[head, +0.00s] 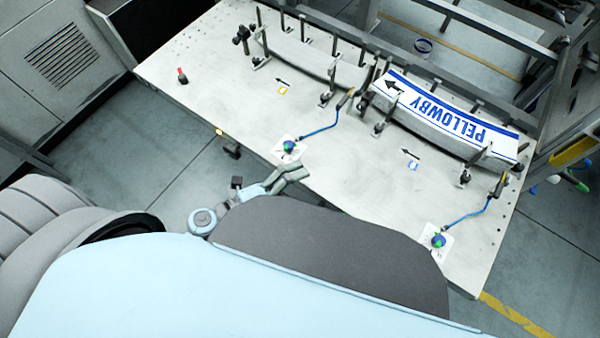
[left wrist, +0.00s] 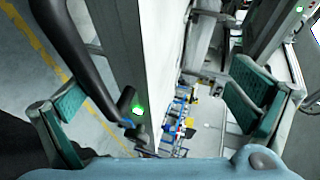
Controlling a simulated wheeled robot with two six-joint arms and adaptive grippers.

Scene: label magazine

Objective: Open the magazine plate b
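A pale table holds a label magazine with two bays. The right bay holds a stack of white labels (head: 450,116) printed PELLOWBY, behind upright posts. The left bay (head: 310,58) shows no printed labels. I cannot read which plate is b. A blue-green knob (head: 288,147) on a white square has a blue cord to the left bay's lever (head: 345,99). A second knob (head: 438,241) has a cord to the right bay's lever (head: 499,184). My left gripper (head: 287,177) is at the table's front edge, near the first knob. In the left wrist view my left gripper (left wrist: 160,102) is open and empty. My right gripper is not visible.
A black piece with a green light (left wrist: 138,110) shows between the fingers in the left wrist view, beside a pale edge. A red-tipped peg (head: 182,76) stands on the table's left part. Metal rails run behind the table. The front tabletop is mostly clear.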

